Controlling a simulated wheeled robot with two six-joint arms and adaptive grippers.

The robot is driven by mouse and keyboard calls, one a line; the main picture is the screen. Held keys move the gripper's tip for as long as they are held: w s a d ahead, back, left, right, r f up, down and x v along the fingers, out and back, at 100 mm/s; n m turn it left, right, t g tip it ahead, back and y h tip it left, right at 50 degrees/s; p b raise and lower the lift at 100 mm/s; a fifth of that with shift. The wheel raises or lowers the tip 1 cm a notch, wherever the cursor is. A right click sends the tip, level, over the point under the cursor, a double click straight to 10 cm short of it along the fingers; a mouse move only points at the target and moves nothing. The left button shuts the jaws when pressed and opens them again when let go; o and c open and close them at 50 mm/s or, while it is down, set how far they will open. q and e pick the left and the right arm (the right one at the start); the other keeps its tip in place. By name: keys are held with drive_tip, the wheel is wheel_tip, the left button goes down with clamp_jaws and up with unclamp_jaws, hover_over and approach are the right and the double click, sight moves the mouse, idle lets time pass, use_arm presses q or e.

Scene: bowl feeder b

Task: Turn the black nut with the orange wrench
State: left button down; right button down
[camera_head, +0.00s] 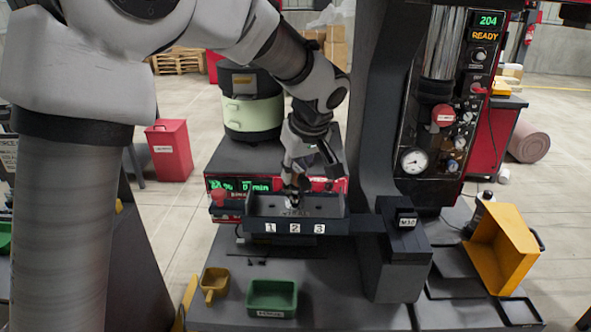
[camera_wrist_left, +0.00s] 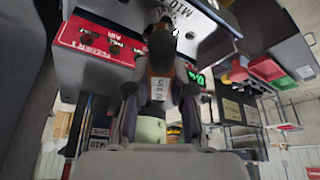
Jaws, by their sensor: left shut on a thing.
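In the left wrist view the gripper (camera_wrist_left: 159,104) is shut on an orange-brown piece with a white label, which I take as the orange wrench (camera_wrist_left: 160,88). A dark rounded part lies just past it; I cannot tell whether this is the black nut or the wrench's head. The nut is not clear in the head view, where the gripper covers that spot. My right gripper is not in view.
A green bin (camera_head: 272,298) and a yellow scoop (camera_head: 214,283) sit in front of the tray. A dark column and a gauge panel (camera_head: 432,160) stand to the right, with a tilted yellow bin (camera_head: 503,250). A pale green drum (camera_head: 252,116) stands behind.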

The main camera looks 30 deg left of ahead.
use_arm(q)
drive_tip(key=shift+f, duration=0.2)
idle(0.4)
drive_tip(key=shift+m+t, duration=0.5)
drive_tip(key=shift+m, duration=0.7)
drive_tip(key=shift+n, duration=0.4)
drive_tip(key=shift+g, duration=0.3)
